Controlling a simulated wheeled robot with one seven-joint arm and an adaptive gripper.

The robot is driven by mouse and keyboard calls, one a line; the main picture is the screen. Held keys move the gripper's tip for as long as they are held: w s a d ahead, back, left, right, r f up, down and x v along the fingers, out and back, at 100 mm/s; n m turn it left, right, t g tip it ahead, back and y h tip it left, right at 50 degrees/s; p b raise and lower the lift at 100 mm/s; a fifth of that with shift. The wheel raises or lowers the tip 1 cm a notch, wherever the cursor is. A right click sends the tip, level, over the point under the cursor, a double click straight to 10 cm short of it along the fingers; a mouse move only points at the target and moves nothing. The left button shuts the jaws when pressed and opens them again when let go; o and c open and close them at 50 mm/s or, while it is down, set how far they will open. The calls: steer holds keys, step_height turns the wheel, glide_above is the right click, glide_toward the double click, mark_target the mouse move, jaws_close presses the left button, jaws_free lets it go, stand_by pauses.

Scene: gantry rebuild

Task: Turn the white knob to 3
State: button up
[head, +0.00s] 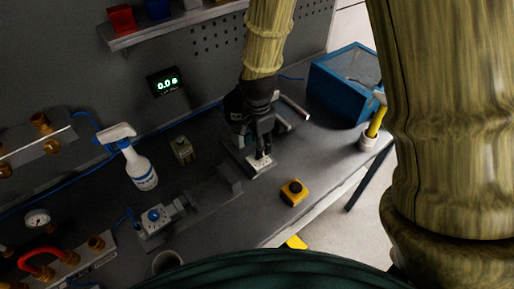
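My gripper (263,154) is black and points down at the middle of the bench. Its fingertips are at a small pale plate (258,169) on a dark grey fixture. The fingers look close together, but I cannot tell whether they are shut or touching anything. I cannot make out a white knob or any numbers; the gripper covers part of the pale plate. A small beige device (183,151) with a dark top stands to the left, apart from the gripper.
A spray bottle (139,166), a fixture with a blue knob (154,216) and a yellow box with a black button (294,192) stand around the gripper. A blue crate (343,84) is at right. Some bare bench lies left of the yellow box.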

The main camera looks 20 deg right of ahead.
steer(key=shift+s+f, duration=0.7)
steer(key=shift+s, duration=0.25)
steer(key=shift+w+f+p, duration=0.3)
steer(key=shift+w+f, duration=0.3)
steer(key=shift+f, duration=0.25)
steer(key=shift+s+r, duration=0.2)
steer(key=shift+s, duration=0.15)
steer(key=shift+w+f, duration=0.1)
steer(key=shift+w, duration=0.05)
steer(key=c, duration=0.5)
jaws_close()
